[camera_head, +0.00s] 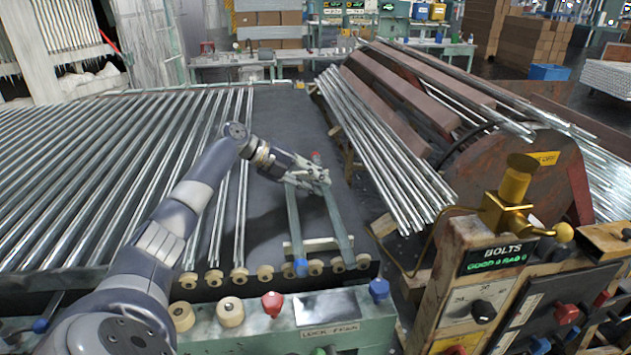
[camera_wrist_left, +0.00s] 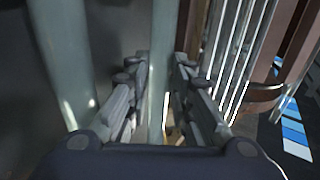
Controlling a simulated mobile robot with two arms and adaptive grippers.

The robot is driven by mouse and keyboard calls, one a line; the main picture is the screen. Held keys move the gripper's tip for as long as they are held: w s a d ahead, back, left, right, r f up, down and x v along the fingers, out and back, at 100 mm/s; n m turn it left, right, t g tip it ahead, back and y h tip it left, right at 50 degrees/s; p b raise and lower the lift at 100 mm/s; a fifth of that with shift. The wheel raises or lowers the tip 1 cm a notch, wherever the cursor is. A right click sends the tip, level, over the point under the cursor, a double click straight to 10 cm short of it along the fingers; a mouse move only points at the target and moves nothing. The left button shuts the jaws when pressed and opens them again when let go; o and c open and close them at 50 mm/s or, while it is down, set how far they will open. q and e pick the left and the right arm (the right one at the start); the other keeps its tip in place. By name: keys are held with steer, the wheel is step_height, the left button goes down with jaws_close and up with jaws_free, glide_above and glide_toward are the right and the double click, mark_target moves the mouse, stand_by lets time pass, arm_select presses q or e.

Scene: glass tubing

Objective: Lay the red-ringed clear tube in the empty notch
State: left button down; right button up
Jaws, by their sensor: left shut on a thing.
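My left gripper (camera_head: 314,180) is shut on a clear tube (camera_head: 336,218) near its far end, where a red ring (camera_head: 316,157) shows just beyond the fingers. The tube runs toward the front rollers. In the left wrist view the same tube (camera_wrist_left: 161,75) passes between the fingers. A second clear tube (camera_head: 294,220) with a blue ring (camera_head: 300,267) at its near end lies to the left, apart from the held one. A pale notched bar (camera_head: 318,243) crosses near the near ends of both tubes. The empty notch is not clear, and contact with the bar cannot be told. My right gripper is out of view.
Long glass tubes (camera_head: 105,165) fill the left of the dark bed (camera_head: 290,115). Wooden rollers (camera_head: 265,271) line its front edge above a green panel (camera_head: 340,330) with knobs. A large bundle of tubes on a rusty frame (camera_head: 545,190) stands to the right.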

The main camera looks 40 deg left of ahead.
arm_select(q)
steer(key=shift+f, duration=0.1)
steer(key=c, duration=1.7)
jaws_free()
steer(key=shift+r, duration=0.25)
steer(key=b+v, duration=0.2)
steer(key=v, duration=1)
steer(key=shift+b, duration=0.35)
steer(key=shift+f, duration=0.1)
